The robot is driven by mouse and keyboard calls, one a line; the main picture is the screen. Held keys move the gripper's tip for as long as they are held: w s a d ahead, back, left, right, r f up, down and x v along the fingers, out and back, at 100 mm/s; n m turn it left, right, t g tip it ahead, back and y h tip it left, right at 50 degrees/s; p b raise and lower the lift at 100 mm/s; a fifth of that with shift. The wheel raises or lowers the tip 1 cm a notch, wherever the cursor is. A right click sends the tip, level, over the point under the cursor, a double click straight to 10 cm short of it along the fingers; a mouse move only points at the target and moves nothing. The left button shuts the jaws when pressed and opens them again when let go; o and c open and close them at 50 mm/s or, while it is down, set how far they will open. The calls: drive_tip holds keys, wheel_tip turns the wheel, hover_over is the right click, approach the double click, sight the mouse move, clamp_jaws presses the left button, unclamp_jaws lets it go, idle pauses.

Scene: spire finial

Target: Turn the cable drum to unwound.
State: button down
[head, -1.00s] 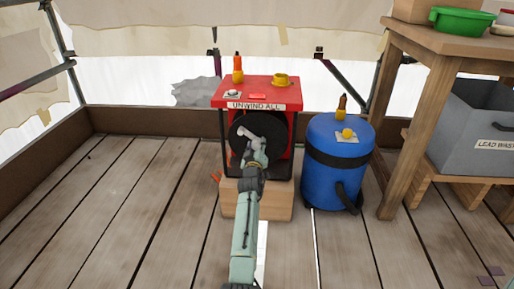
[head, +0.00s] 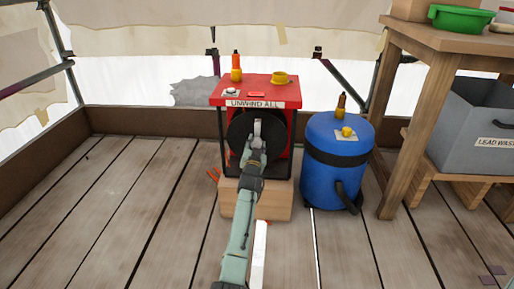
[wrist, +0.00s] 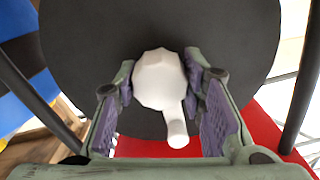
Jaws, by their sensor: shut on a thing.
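The cable drum is a red unit (head: 283,100) labelled "UNWIND ALL", with a black round drum face (head: 237,130) in its front. It stands on a wooden block (head: 272,204). A pale handle (head: 258,127) stands out from the drum face. In the wrist view the handle is a white faceted knob (wrist: 160,78) with a short stub pointing down and right, against the black disc (wrist: 85,40). My gripper (wrist: 160,84) has its padded fingers on both sides of the knob and is shut on it. In the head view my gripper (head: 257,148) partly hides the lower drum.
A blue vacuum-like canister (head: 325,178) stands close to the right of the drum. Further right are a wooden table (head: 458,42) and a grey bin (head: 480,125) marked "LEAD WASTE". Plank floor (head: 120,200) is clear to the left.

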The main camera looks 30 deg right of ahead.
drive_tip(key=m, duration=0.4)
drive_tip(key=shift+r+m, duration=0.15)
drive_tip(key=shift+m, duration=0.15)
drive_tip(key=m, duration=0.4)
drive_tip(key=shift+m+p, duration=0.3)
drive_tip(key=shift+p, duration=0.05)
drive_tip(key=m, duration=0.3)
drive_tip(key=shift+m, duration=0.3)
drive_tip(key=shift+m+p, duration=0.5)
drive_tip(key=shift+m, duration=1.7)
drive_tip(key=c, duration=1)
unclamp_jaws()
drive_tip(key=shift+c, duration=0.2)
